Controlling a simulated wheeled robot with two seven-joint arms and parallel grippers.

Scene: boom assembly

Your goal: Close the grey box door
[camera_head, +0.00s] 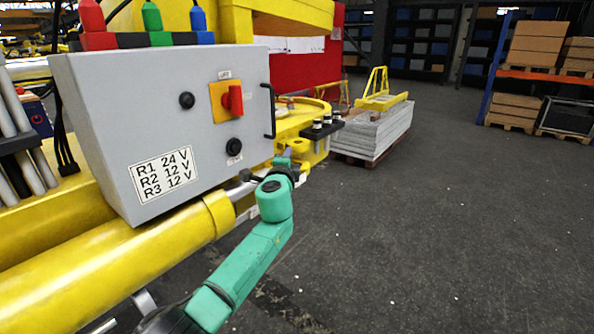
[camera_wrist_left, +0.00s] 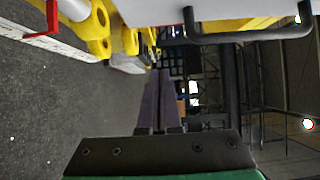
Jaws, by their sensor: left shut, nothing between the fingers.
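The grey box (camera_head: 180,110) stands on the yellow boom at the left of the head view, with a red rotary switch, black knobs and a label on its front. Its door shows face-on, and I see no clear gap around it. The black door handle (camera_head: 271,110) is on the door's right edge; it also shows at the top of the left wrist view (camera_wrist_left: 245,37). My left gripper (camera_head: 288,153) is just below and right of the handle, apart from it. Its fingers (camera_wrist_left: 163,98) are together and empty. My right gripper is not in view.
A yellow cylinder (camera_head: 120,265) runs below the box, close to my left arm. A yellow bracket with black fittings (camera_head: 322,128) is just beyond the gripper. A pallet of grey sheets (camera_head: 372,130) stands farther back. The floor at the right is clear.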

